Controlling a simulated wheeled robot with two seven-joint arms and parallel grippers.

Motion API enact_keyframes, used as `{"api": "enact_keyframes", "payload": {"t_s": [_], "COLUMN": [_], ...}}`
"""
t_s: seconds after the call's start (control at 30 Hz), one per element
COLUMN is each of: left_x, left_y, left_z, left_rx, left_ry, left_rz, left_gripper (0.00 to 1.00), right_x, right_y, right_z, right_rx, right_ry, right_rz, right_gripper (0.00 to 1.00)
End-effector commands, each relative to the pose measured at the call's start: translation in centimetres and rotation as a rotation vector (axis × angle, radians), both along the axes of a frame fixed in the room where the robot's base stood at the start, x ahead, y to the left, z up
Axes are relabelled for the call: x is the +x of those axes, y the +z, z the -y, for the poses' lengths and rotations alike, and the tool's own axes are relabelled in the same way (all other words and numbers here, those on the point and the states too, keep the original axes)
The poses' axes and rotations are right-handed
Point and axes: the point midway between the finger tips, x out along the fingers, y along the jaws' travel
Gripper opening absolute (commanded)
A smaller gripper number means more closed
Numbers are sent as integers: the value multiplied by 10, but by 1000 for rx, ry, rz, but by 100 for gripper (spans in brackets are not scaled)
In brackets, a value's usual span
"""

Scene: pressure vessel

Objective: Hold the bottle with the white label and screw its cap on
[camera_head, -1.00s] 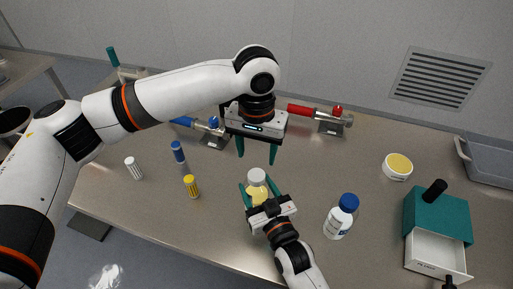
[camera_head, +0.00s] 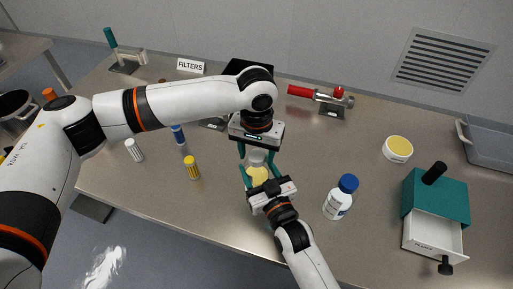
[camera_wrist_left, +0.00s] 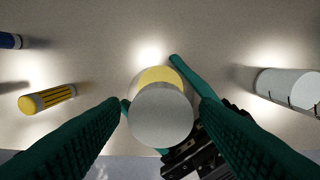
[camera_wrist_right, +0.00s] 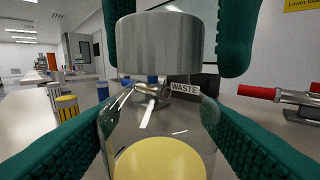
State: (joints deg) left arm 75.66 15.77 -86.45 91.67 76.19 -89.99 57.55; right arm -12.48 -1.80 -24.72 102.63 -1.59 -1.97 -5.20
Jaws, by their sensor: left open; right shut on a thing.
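A clear bottle (camera_head: 257,175) with yellow contents stands upright near the table's front middle; no white label shows on it. Its grey-white cap (camera_wrist_right: 160,45) sits at its top; I cannot tell how tightly. My right gripper (camera_head: 259,179) is shut on the bottle's body from the front. My left gripper (camera_head: 258,154) points down from above, open, its fingers on either side of the cap (camera_wrist_left: 162,117). A white bottle (camera_head: 337,204) with a blue cap (camera_head: 348,183) and a printed label stands apart to the right.
Yellow (camera_head: 192,167), blue (camera_head: 178,134) and white (camera_head: 134,149) small cylinders stand to the left. A round yellow-topped tub (camera_head: 398,149), a teal box with an open drawer (camera_head: 433,237) and a grey tray (camera_head: 487,150) are right.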

Motion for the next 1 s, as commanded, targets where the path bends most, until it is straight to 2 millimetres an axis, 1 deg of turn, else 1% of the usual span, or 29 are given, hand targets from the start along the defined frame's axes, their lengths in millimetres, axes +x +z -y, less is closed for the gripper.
{"api": "enact_keyframes", "payload": {"t_s": [0.07,0.1,0.27,0.3,0.37,0.4,0.57,0.67,1.0], "left_x": [0,0,0,0,0,0,0,0,0], "left_y": [0,0,0,0,0,0,0,0,0], "left_z": [0,0,0,0,0,0,0,0,0], "left_rx": [0,0,0,0,0,0,0,-1,-1], "left_ry": [0,0,0,0,0,0,-33,-155,-863], "left_rz": [0,0,0,0,0,0,-1,-1,-1], "left_gripper": [56,55,28,22,12,9,9,9,9], "right_x": [0,0,0,0,0,0,0,0,0], "right_y": [0,0,0,0,0,0,0,0,0], "right_z": [0,0,0,0,0,0,0,0,0], "right_rx": [0,0,0,0,0,0,0,0,0], "right_ry": [0,0,0,0,0,0,0,0,-1], "right_rz": [0,0,0,0,0,0,0,0,0], "right_gripper": [0,0,0,0,0,0,0,0,0]}}
